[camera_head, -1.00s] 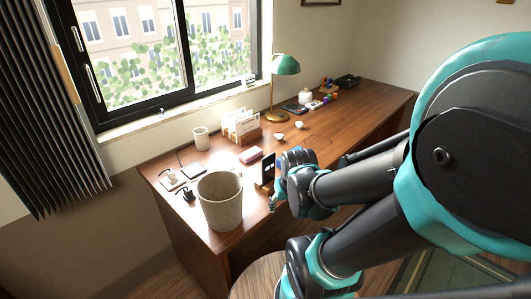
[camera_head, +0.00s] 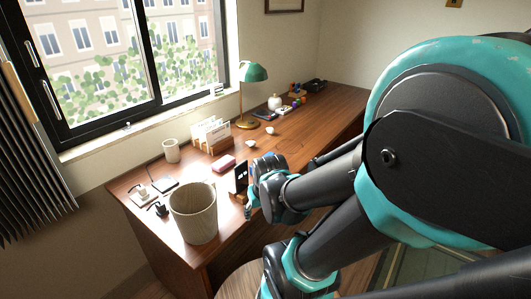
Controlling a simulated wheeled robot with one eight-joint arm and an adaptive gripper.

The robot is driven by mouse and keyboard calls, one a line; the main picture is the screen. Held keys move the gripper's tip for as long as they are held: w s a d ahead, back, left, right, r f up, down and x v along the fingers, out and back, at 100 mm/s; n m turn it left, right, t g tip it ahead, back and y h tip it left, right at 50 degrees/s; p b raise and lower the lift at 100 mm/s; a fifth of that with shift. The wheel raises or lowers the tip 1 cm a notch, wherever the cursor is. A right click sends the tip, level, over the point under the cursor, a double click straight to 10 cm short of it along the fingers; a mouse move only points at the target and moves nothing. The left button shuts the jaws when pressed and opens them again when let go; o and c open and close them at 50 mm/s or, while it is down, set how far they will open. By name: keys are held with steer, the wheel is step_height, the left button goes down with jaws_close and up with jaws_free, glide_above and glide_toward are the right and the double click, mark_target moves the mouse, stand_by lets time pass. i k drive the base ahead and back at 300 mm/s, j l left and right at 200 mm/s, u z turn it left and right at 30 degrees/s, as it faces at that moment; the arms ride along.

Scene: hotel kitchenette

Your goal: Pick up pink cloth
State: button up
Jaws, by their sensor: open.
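A small pink cloth (camera_head: 223,163), looking like a folded block, lies flat on the wooden desk (camera_head: 290,145), left of the dark upright sign. My gripper (camera_head: 248,211) is mostly hidden behind my wrist, near the desk's front edge. Its visible tip is to the right of the waste bin and in front of the cloth, apart from it. The jaws are open, and I see nothing held in them.
A tall beige bin (camera_head: 194,214) stands at the desk's front left. A dark sign (camera_head: 240,177) stands between cloth and wrist. A card rack (camera_head: 212,136), a white cup (camera_head: 171,151) and a green lamp (camera_head: 252,73) stand behind. A round wooden surface (camera_head: 238,281) is below.

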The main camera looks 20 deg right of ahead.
mark_target(221, 165)
steer(key=l+u, duration=0.2)
steer(key=l, duration=0.2)
steer(key=k+l+u, duration=0.15)
steer(key=l, duration=0.25)
steer(key=k+l+u, duration=0.2)
steer(key=l, duration=0.2)
steer(key=i, duration=0.1)
